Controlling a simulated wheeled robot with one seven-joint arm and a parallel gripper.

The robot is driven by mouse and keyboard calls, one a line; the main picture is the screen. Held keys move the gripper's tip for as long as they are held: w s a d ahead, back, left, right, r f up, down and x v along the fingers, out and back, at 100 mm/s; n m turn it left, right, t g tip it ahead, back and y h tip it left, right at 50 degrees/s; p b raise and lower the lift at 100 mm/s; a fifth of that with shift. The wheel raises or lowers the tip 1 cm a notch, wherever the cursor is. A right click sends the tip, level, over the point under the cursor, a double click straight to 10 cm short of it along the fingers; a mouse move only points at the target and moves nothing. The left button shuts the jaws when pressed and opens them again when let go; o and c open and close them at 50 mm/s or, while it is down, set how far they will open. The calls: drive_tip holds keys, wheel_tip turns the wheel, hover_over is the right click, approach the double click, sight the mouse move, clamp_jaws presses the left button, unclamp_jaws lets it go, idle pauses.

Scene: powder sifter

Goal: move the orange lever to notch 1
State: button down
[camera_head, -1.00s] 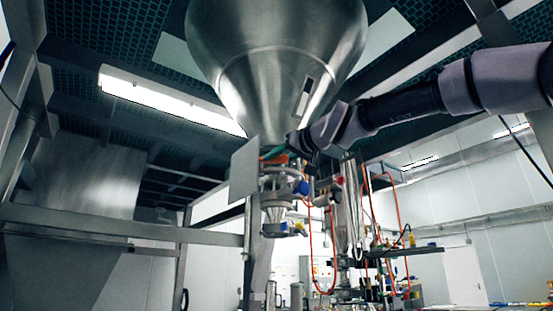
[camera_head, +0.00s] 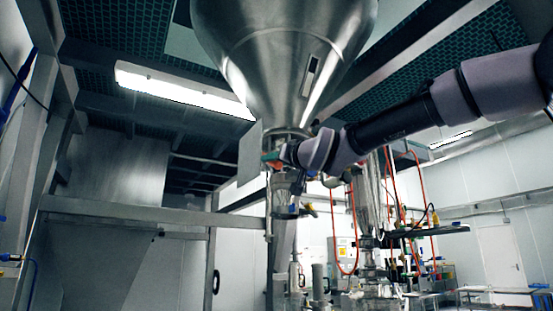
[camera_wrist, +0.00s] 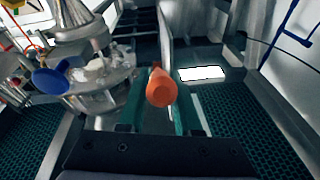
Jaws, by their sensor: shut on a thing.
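The orange lever (camera_wrist: 161,88) shows in the wrist view, its rounded end pointing toward the camera. My gripper (camera_wrist: 160,105) has its two green fingers on either side of the lever and is shut on it. In the head view my gripper (camera_head: 270,160) is at the left end of my arm, just under the steel hopper (camera_head: 290,60). A bit of orange shows there, but the lever is mostly hidden. The valve body with clamps (camera_wrist: 100,75) is left of the fingers in the wrist view. No notch markings can be made out.
A blue knob (camera_wrist: 50,80) sticks out left of the fingers in the wrist view. A flat grey plate (camera_head: 250,150) hangs beside the gripper in the head view. Steel frame beams (camera_head: 150,212) cross at left. Orange hoses (camera_head: 420,190) hang at right.

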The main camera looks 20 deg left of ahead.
drive_tip(key=c, duration=0.6)
unclamp_jaws()
drive_tip(key=shift+w+d+f, duration=0.1)
drive_tip(key=shift+w+f, duration=0.05)
drive_tip(key=shift+s+d, duration=0.3)
drive_tip(key=v, duration=1)
drive_tip(key=shift+f, duration=0.1)
